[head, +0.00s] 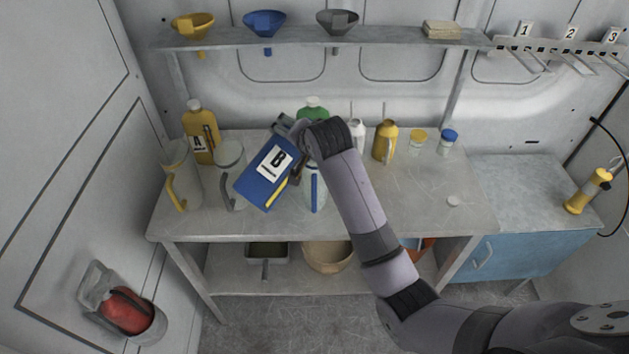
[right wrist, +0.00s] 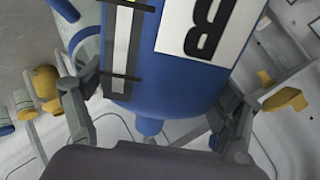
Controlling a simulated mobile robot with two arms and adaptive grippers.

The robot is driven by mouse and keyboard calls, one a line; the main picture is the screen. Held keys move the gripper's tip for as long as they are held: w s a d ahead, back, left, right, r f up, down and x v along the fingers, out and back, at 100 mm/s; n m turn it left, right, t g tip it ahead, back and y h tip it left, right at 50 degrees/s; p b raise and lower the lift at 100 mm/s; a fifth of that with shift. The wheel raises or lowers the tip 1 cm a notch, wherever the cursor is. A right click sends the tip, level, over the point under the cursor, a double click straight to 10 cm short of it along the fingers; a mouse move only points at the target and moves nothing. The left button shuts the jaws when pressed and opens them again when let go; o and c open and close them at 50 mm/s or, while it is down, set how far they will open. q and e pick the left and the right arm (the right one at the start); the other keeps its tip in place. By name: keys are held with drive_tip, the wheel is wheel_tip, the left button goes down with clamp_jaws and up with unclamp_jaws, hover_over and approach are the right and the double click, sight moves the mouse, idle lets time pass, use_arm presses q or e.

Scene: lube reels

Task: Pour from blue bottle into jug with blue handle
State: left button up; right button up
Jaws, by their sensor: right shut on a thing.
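The blue bottle (head: 252,187) with a white "B" label is held tilted above the table, its lower end towards the lower left. My right gripper (head: 292,128) is shut on it near its upper end. In the right wrist view the bottle (right wrist: 190,75) fills the space between the fingers. The bottle's mouth cannot be made out in the head view. The jug with the blue handle (head: 314,193) stands upright on the table, just right of and below the bottle, partly hidden by the bottle and my arm. My left gripper is not in view.
A yellow-handled jug (head: 178,175), a grey-handled jug (head: 228,158) and yellow bottle "A" (head: 203,150) stand at left. A green-topped bottle (head: 313,106) is behind my gripper. More containers stand right of my arm. A shelf (head: 370,38) with funnels runs above. The table's right front is mostly clear.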

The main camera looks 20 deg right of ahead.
drive_tip(key=shift+r, duration=0.15)
idle(0.3)
drive_tip(key=shift+m+g+y, duration=0.3)
drive_tip(key=shift+y, duration=0.2)
drive_tip(key=shift+a+f+g+y, duration=0.1)
drive_tip(key=shift+f+g+y, duration=0.1)
drive_tip(key=shift+g+y, duration=0.15)
drive_tip(key=shift+m, duration=0.3)
drive_tip(key=shift+y, duration=0.45)
idle(0.4)
